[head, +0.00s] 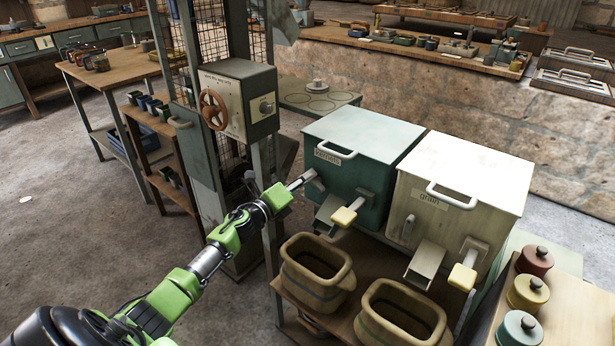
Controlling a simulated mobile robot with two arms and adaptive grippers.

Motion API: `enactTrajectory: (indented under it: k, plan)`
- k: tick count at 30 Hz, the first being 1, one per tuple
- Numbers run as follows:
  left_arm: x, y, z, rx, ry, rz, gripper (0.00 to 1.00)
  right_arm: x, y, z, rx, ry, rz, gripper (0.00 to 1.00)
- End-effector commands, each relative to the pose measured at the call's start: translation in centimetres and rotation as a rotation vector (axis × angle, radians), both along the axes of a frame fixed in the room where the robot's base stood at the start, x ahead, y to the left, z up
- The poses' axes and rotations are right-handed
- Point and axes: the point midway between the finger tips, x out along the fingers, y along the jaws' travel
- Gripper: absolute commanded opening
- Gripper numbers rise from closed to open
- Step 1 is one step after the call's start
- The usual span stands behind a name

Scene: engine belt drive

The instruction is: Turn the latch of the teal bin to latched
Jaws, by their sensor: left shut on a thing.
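The teal bin (372,135) stands in the middle of the head view, with a pale lid, a white handle and a label on its front. It has a chute (328,212) and a cream-knobbed lever (345,215) low on its front. My left gripper (309,178) reaches in from the left to the bin's front left edge, where it is shut on the latch. The fingers cover most of the latch, so I cannot tell its angle. My right gripper is not in view.
A cream bin (465,180) labelled grain stands close on the right, with a similar latch (408,228). Two brown tubs (318,262) sit below the chutes. A metal frame with a red handwheel (214,109) stands at left. Lidded pots (528,292) stand at lower right.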

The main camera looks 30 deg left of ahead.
Motion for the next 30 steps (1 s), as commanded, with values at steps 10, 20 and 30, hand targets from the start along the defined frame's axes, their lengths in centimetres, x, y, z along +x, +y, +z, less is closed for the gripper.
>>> enactTrajectory:
  k: [10, 20, 30]
  plan:
    - [0.0, 0.4, -0.7, -0.314, 0.025, 0.003, 0.00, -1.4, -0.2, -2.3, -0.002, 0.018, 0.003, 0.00]
    - [0.0, 0.5, -1.3, -0.519, 0.042, 0.003, 0.00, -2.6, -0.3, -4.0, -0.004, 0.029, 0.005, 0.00]
    - [0.0, 0.6, -1.6, -0.598, 0.048, 0.003, 0.00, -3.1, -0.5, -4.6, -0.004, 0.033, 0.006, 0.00]
